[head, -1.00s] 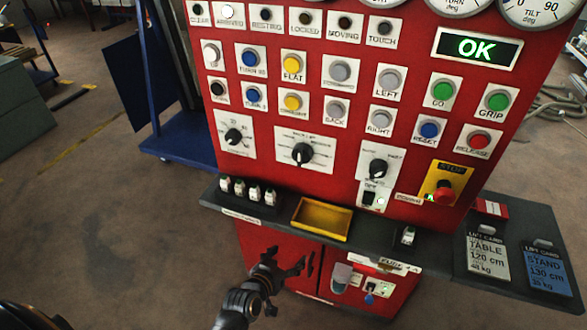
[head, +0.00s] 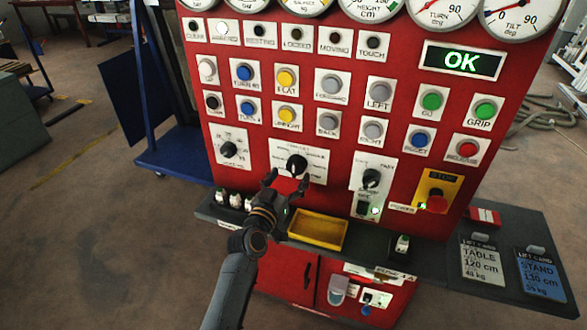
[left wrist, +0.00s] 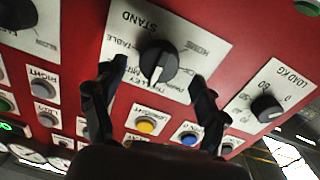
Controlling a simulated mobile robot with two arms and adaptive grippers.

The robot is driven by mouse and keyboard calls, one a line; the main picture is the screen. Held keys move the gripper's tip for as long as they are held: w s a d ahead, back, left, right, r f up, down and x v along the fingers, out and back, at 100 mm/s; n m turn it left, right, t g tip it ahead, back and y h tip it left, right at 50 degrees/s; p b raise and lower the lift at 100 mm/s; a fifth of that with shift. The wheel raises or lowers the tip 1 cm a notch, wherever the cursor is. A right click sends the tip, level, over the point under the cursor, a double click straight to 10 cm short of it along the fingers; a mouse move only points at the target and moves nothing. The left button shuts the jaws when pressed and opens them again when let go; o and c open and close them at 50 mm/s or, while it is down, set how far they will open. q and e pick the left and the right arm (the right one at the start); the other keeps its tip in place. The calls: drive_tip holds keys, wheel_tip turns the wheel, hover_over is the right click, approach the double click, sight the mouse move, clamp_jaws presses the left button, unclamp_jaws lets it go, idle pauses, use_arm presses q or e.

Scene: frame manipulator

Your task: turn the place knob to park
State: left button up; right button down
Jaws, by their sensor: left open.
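The place knob (head: 297,164) is a black dial on a white plate, the middle one of the panel's lower dials. It also shows in the left wrist view (left wrist: 158,64), where the panel appears upside down. Its white pointer line points toward the bottom of that view, up on the panel. Words such as STAND and TABLE surround it; the park label is not clearly legible. My left gripper (head: 288,181) is open just in front of and below the knob. In the wrist view its fingers (left wrist: 153,80) flank the knob; contact cannot be told. My right gripper is out of view.
Load dial (head: 228,149) and another dial (head: 371,178) flank the knob. Buttons including a yellow one (head: 286,117) sit above. A dark shelf with a yellow tray (head: 317,229) juts out below. The red stop button (head: 437,202) is at right. The display (head: 461,60) reads OK.

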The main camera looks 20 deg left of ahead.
sight(293, 171)
use_arm(q)
drive_tip(key=shift+w+d, duration=0.15)
drive_tip(key=shift+w, duration=1.6)
drive_tip(key=c, duration=1.2)
